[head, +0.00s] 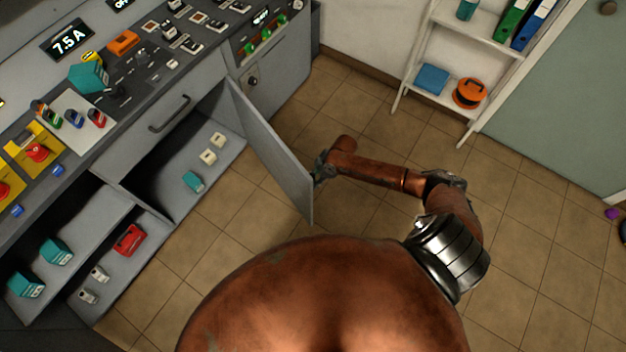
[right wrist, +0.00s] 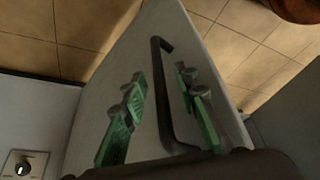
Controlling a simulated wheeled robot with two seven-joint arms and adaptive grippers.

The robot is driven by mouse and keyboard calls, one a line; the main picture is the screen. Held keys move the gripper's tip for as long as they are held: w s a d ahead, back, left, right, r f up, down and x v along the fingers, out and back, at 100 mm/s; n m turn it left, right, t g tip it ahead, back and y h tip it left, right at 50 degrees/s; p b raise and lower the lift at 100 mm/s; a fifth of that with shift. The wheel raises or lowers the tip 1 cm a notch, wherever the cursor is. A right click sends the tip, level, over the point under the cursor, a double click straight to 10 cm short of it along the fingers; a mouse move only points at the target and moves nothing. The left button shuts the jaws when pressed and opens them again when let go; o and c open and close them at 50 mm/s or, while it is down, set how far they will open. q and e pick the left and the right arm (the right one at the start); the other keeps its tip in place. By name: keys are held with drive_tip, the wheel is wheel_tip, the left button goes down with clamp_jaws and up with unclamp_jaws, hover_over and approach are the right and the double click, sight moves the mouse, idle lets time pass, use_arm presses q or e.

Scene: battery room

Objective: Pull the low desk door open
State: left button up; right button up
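The low desk door (head: 272,150), a grey panel, stands swung wide out from the desk, its compartment (head: 165,185) exposed. My right gripper (head: 321,168) is at the door's outer face, near its free edge. In the right wrist view, the door (right wrist: 105,135) fills the middle and carries a dark bar handle (right wrist: 163,95). My right gripper (right wrist: 162,105) has its green fingers apart, one on each side of the handle, with gaps visible. Whether the fingers touch the door cannot be told. The handle is hidden in the head view. My left gripper is not in view.
The compartment holds a teal block (head: 193,181) and two pale blocks. Above it is a closed drawer (head: 160,120) with its own handle. A white shelf (head: 440,98) stands at the back right. Tiled floor (head: 375,120) is clear around the door and arm.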

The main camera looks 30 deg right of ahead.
drive_tip(key=shift+w+a+f, duration=0.1)
drive_tip(key=shift+a+f, duration=0.05)
drive_tip(key=shift+f, duration=0.15)
drive_tip(key=shift+c, duration=0.4)
clamp_jaws()
